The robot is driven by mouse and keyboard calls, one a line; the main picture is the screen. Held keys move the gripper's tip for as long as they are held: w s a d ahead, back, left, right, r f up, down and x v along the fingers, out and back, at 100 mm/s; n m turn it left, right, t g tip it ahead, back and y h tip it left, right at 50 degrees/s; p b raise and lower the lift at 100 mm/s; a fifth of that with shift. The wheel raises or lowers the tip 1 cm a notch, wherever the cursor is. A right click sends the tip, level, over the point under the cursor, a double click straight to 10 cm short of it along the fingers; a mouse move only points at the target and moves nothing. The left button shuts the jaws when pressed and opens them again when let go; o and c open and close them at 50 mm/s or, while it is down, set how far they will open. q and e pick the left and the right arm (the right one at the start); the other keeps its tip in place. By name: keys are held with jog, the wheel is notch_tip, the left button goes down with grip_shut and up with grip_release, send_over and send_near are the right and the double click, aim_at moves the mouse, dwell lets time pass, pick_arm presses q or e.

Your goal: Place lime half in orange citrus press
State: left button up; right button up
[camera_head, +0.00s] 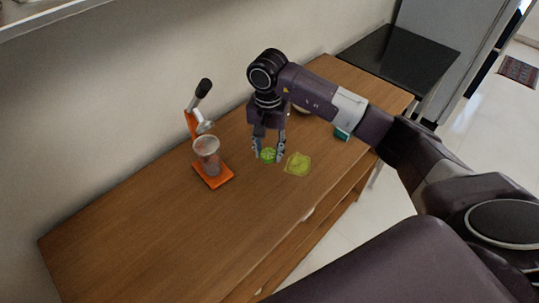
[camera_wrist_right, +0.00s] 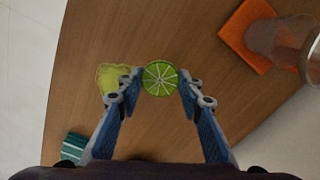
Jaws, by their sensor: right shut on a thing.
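The lime half (camera_head: 268,155) is a bright green disc with its cut face showing, between the fingertips of my right gripper (camera_head: 268,152). In the right wrist view the lime half (camera_wrist_right: 160,78) shows its pale segments, and the right gripper (camera_wrist_right: 158,88) is shut on it. I cannot tell whether it touches the table. The orange citrus press (camera_head: 213,173) stands to the left of the gripper, with an orange base, a clear cup and a raised black-handled lever. Part of it shows at the upper right of the right wrist view (camera_wrist_right: 240,38). My left gripper is not in view.
A yellow-green flat dish (camera_head: 298,163) lies just right of the lime half on the wooden table (camera_head: 130,228). A teal item (camera_head: 342,133) and a partly hidden pale bowl lie behind my arm. The table's left part is clear. A wall runs behind it.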

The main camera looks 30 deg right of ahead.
aim_at(269, 161)
notch_tip(269, 161, down, 4)
jog(key=shift+f+p, duration=0.25)
jog(key=shift+p, duration=0.4)
jog(key=shift+f, duration=0.3)
jog(key=o, duration=0.9)
jog(key=shift+o, duration=0.2)
jog(key=shift+r, duration=0.1)
